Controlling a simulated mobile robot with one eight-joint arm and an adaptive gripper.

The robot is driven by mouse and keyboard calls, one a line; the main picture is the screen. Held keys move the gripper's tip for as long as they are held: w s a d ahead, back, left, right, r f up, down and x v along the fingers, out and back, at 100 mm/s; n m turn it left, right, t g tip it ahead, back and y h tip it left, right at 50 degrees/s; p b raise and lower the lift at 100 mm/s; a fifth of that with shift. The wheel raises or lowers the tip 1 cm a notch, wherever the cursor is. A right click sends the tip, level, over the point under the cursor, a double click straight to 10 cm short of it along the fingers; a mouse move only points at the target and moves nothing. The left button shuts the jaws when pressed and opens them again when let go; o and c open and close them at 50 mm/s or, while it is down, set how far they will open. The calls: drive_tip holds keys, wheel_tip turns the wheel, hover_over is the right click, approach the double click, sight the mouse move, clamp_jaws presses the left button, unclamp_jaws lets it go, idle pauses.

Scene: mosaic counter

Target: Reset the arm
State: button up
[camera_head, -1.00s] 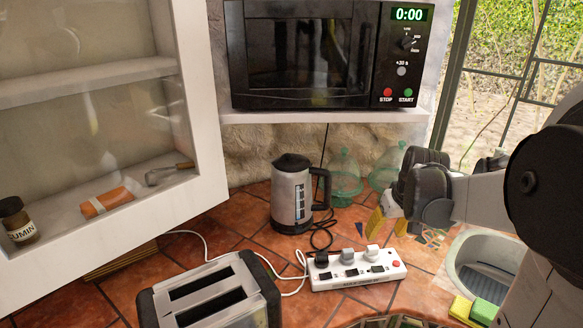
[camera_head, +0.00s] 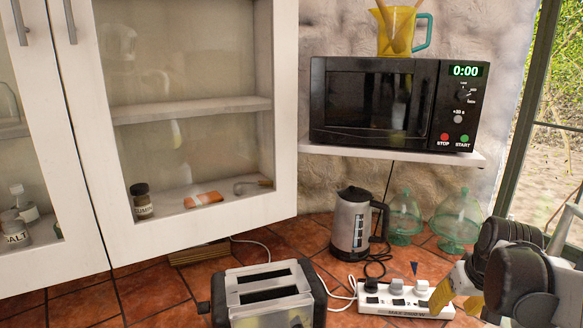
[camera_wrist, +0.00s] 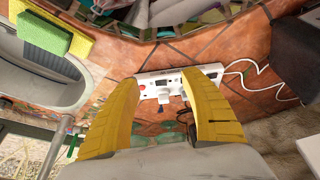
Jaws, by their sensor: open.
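My gripper (camera_wrist: 160,112) shows in the wrist view as two yellow fingers spread apart with nothing held between them. Beyond the fingertips, on the tiled counter, lies a white power strip (camera_wrist: 152,91) with several plugs. In the head view my gripper (camera_head: 456,292) is at the lower right, beside the right end of the power strip (camera_head: 398,299). Its fingers are partly hidden by my dark arm links, and no contact with the strip can be made out.
A kettle (camera_head: 351,224) and a toaster (camera_head: 268,291) stand on the counter, with glass domes (camera_head: 457,222) behind. A microwave (camera_head: 390,104) sits on a shelf, a yellow jug (camera_head: 395,32) on top. A sink (camera_wrist: 46,78) with a sponge (camera_wrist: 45,35) shows in the wrist view.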

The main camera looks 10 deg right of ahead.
drive_tip(key=s+a+n+t, duration=0.1)
drive_tip(key=s+a, duration=0.3)
drive_tip(key=a, duration=0.7)
drive_tip(key=s+a+r+n+t+y+b, duration=0.1)
drive_tip(key=s+a, duration=0.3)
drive_tip(key=a, duration=0.8)
drive_tip(key=shift+r+n+t, duration=0.15)
drive_tip(key=shift+n+t, duration=0.25)
drive_tip(key=shift+t, duration=0.2)
drive_tip(key=shift+s+d, duration=0.1)
